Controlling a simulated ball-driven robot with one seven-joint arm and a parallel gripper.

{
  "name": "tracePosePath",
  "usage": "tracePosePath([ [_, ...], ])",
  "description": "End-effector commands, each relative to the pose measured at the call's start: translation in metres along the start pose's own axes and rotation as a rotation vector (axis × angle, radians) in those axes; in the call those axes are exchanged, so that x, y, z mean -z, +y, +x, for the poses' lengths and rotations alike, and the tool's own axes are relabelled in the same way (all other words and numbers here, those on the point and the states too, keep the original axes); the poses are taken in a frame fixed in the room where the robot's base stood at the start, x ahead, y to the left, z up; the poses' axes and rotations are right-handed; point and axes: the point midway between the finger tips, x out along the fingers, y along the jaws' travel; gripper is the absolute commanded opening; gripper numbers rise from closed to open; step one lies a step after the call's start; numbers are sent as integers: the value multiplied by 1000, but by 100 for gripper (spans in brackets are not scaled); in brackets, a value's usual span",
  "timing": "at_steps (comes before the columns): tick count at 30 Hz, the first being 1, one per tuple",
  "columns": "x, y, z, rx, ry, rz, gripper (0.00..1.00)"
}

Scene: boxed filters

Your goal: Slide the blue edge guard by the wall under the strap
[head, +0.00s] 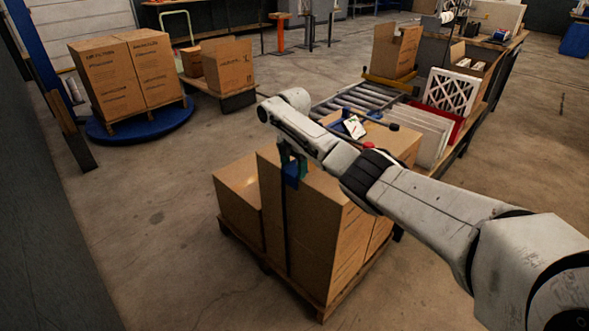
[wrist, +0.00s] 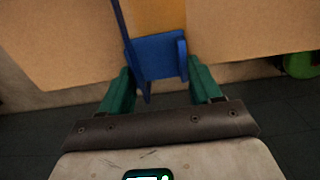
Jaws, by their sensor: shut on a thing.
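The blue edge guard (wrist: 158,56) sits between the green fingers of my gripper (wrist: 160,68), which is shut on it. In the head view the guard (head: 291,173) is at the top edge of the tall strapped carton (head: 322,222), on the side facing the grey wall. A dark strap (head: 284,225) runs down that carton's face just below the guard. In the wrist view a thin blue band (wrist: 121,22), likely the strap, runs along the guard's left side. I cannot tell whether the guard is under it. My wrist hides part of the carton top.
The cartons stand on a wooden pallet (head: 262,264). A tool with blue and white parts (head: 354,128) lies on the back carton. A roller conveyor (head: 357,98) and a white filter (head: 449,92) are behind. The grey wall (head: 40,210) is left, with open floor between.

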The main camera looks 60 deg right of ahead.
Motion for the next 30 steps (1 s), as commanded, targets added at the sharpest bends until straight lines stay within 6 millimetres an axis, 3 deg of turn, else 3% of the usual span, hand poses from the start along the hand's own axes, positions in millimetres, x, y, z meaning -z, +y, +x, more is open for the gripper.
tracePosePath([
  [30,1,17,3,1,0,-2,33],
])
